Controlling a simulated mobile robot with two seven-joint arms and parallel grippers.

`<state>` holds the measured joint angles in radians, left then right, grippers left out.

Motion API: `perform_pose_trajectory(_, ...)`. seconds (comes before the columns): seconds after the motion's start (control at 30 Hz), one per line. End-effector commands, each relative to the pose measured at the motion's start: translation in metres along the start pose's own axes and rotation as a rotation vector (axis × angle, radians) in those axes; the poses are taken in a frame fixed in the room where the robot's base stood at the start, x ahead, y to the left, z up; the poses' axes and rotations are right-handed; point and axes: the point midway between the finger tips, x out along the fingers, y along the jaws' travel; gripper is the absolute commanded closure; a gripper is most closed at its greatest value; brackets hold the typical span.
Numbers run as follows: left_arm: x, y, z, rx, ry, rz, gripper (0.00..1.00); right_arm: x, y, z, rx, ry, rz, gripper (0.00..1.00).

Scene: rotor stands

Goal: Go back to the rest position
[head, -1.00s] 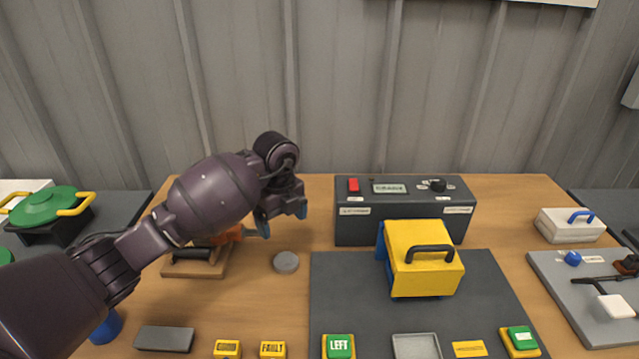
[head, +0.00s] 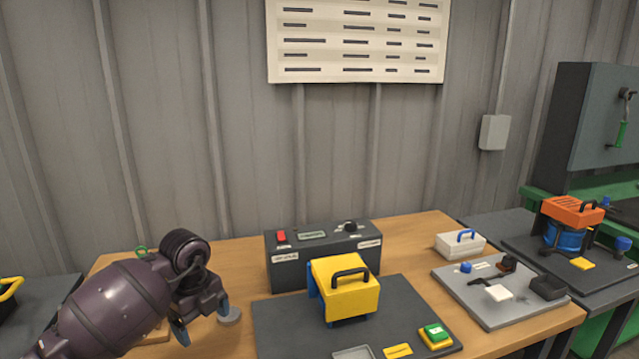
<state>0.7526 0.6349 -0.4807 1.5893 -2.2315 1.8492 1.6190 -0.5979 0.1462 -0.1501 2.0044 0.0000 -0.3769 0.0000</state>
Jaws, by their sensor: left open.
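My left gripper (head: 203,322) is open and points down at the left side of the wooden bench (head: 243,250). Nothing shows between its fingers. A yellow block with a black handle and blue sides (head: 343,290) stands on the dark mat (head: 283,322), well to the right of the gripper. My left arm hides most of the bench's left end. My right gripper is not in view.
A dark control box (head: 323,262) stands behind the yellow block. A green button (head: 436,334) sits at the mat's right front. A grey plate (head: 500,302) with small parts and a white box (head: 460,245) are further right. An orange-topped device (head: 571,212) stands on another table.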

Motion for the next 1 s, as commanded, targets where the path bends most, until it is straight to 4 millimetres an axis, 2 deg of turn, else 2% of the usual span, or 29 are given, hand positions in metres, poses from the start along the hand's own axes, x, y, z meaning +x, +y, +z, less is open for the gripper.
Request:
perform_pose_trajectory(0.03, 0.011, -0.003, -0.015, 0.039, 0.058, -0.048, 0.12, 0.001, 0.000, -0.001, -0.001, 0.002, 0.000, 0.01)
perform_pose_trajectory(0.1, 0.018, -0.008, -0.033, 0.086, 0.127, -0.119, 0.12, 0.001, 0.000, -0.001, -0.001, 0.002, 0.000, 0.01)
perform_pose_trajectory(0.3, 0.028, -0.021, -0.088, 0.197, 0.341, -0.372, 0.12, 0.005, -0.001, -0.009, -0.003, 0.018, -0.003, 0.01)
perform_pose_trajectory(0.47, 0.019, -0.029, -0.135, 0.240, 0.534, -0.649, 0.12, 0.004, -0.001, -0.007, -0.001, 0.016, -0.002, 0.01)
perform_pose_trajectory(0.6, -0.002, -0.032, -0.164, 0.209, 0.677, -0.914, 0.12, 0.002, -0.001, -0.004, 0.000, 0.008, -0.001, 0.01)
perform_pose_trajectory(0.7, -0.021, -0.030, -0.174, 0.147, 0.752, -1.102, 0.12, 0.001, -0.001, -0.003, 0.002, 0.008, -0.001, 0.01)
perform_pose_trajectory(0.8, -0.040, -0.026, -0.176, 0.051, 0.804, -1.281, 0.12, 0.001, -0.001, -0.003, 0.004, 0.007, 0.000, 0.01)
perform_pose_trajectory(1.0, -0.068, -0.007, -0.155, -0.239, 0.833, -1.588, 0.12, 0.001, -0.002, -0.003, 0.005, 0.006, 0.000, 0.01)
